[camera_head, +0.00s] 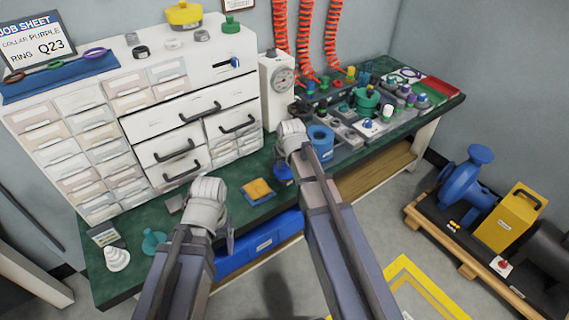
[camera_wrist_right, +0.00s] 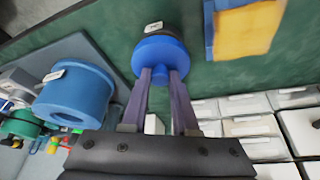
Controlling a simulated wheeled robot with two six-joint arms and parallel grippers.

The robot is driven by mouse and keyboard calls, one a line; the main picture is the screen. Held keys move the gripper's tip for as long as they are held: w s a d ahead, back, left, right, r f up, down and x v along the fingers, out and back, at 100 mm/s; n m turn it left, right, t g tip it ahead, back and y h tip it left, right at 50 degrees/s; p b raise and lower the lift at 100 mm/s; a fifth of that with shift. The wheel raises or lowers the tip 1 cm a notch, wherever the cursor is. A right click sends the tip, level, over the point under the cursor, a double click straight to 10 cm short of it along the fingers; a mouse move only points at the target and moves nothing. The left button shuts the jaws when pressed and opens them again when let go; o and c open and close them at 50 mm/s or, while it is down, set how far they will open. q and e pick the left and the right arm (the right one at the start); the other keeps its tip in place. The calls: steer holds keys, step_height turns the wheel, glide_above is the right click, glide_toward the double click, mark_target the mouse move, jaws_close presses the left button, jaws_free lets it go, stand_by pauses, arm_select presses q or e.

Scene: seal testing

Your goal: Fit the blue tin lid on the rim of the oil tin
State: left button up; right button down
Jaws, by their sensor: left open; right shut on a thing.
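The blue tin lid (camera_wrist_right: 160,52) is a round disc with a small knob, and my right gripper (camera_wrist_right: 160,75) is shut on that knob. A dark tin with a white label (camera_wrist_right: 155,34), which looks like the oil tin, is directly behind the lid in the right wrist view. The lid covers its rim, and I cannot tell whether the two touch. In the head view the lid (camera_head: 283,175) shows in part below my right gripper, over the green bench, and the tin is mostly hidden. My left gripper (camera_head: 229,240) is open and empty at the bench's front edge.
A thick blue cylinder with a hole (camera_wrist_right: 75,95) stands beside the tin on a grey mat. A yellow pad on a blue base (camera_head: 257,191) lies on the bench to the left. White drawers (camera_head: 178,150) stand behind, and a dial gauge unit (camera_head: 282,80) is at the back.

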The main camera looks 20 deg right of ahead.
steer(key=shift+f+b, duration=1.3)
steer(key=shift+f, duration=0.05)
steer(key=c, duration=0.6)
jaws_free()
steer(key=shift+r, duration=0.1)
step_height(320, 180, up, 7)
steer(key=p, duration=0.7)
